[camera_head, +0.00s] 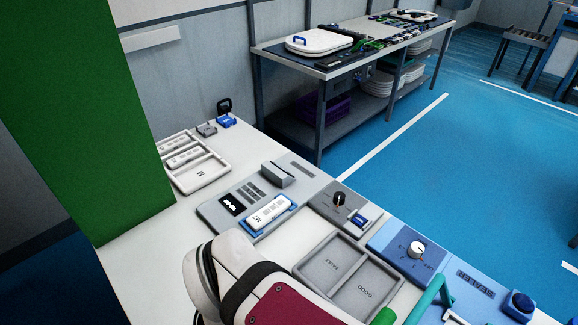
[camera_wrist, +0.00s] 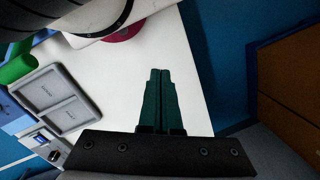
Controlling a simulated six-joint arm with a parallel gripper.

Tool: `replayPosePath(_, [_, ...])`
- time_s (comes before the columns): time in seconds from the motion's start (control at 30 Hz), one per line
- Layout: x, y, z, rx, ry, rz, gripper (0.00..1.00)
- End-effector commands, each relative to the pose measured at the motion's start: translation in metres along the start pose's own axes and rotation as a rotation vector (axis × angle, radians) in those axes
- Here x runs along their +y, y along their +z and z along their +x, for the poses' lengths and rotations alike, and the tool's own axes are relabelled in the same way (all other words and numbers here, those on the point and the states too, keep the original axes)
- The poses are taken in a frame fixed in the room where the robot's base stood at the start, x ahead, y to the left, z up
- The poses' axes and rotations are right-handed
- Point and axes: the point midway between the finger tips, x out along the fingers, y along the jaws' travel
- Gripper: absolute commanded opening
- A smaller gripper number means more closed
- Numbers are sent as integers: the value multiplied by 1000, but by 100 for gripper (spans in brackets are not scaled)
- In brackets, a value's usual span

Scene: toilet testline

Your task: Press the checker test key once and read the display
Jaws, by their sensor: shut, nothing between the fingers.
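The grey checker panel (camera_head: 213,212) lies on the white bench in the head view. It carries a small dark display (camera_head: 232,204) with pale marks too small to read. Small grey keys (camera_head: 255,190) sit beside the display; I cannot tell which is the test key. A white remote (camera_head: 268,212) lies in a blue cradle on the panel's front part. My gripper (camera_wrist: 160,72) shows in the wrist view, its dark green fingers shut together and empty, over bare white bench. The checker is not clearly visible there. My arm stands in front of the bench in the head view.
A two-part FAULT/GOOD tray (camera_head: 323,268) is right of my arm; the wrist view shows it at left (camera_wrist: 38,73). A black-knob unit (camera_head: 325,207) and a blue dial box (camera_head: 391,243) stand nearby. A remote tray (camera_head: 205,179) is behind. A green panel (camera_head: 85,120) blocks the left.

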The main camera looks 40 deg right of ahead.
Motion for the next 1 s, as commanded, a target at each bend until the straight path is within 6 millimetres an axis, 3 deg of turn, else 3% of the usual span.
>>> replayPosePath(0.83, [-1, -1, -1, -1, -2, 11, 0])
replayPosePath(0.93, [-6, -16, -6, -11, -29, 136, 0])
replayPosePath(1.0, [-12, -39, -14, -27, -69, 320, 0])
